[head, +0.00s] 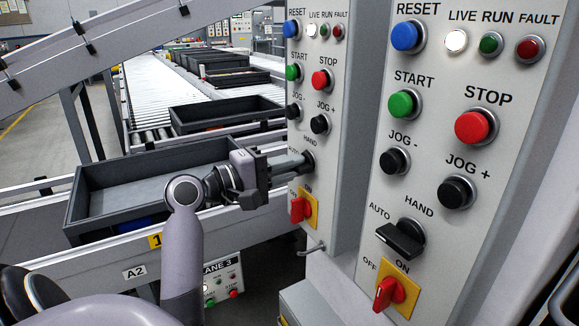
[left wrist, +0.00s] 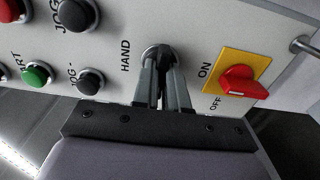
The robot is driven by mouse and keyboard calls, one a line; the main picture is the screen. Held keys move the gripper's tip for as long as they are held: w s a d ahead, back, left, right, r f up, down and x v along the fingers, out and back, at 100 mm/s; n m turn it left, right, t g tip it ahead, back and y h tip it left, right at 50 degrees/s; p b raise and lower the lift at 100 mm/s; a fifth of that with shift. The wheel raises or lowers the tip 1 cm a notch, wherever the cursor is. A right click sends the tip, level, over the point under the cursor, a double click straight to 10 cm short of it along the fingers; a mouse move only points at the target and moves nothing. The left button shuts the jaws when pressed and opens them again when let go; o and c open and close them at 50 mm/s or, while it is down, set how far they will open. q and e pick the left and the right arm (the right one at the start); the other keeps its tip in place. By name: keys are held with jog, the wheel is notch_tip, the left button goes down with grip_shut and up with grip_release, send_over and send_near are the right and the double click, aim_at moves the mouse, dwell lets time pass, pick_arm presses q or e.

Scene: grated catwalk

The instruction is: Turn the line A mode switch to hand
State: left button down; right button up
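Two grey control panels stand side by side in the head view. The farther panel's black mode switch (head: 308,160), with HAND printed above it, is at my left gripper (head: 290,163). In the left wrist view the fingers (left wrist: 163,95) lie along both sides of the black switch knob (left wrist: 160,52) and appear shut on it. The knob's pointing direction is mostly hidden by the fingers. The nearer panel's mode switch (head: 402,238) is untouched, its handle towards AUTO. No line A label is readable on either panel. My right gripper is out of view.
Below the farther switch is a red on/off switch (head: 298,209) on a yellow plate, also in the left wrist view (left wrist: 243,83). Jog buttons (head: 320,124) sit above. A dark tray (head: 90,190) lies on the conveyor behind my left arm. A metal handle (left wrist: 305,46) juts out nearby.

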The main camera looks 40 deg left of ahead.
pick_arm(q)
jog(key=shift+m, duration=0.4)
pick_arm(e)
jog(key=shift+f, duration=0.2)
pick_arm(q)
jog(key=shift+m+b, duration=3.75)
jog(key=shift+m, duration=4.75)
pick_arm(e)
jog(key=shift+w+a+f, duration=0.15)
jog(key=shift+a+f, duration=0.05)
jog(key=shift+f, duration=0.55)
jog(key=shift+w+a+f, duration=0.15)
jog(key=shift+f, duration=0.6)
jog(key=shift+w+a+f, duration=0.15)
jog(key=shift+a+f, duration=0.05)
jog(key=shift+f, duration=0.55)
pick_arm(q)
jog(key=shift+r, duration=0.15)
jog(key=c, duration=1.2)
grip_release()
jog(key=shift+o, duration=0.2)
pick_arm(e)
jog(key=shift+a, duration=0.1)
pick_arm(q)
jog(key=shift+s, duration=0.1)
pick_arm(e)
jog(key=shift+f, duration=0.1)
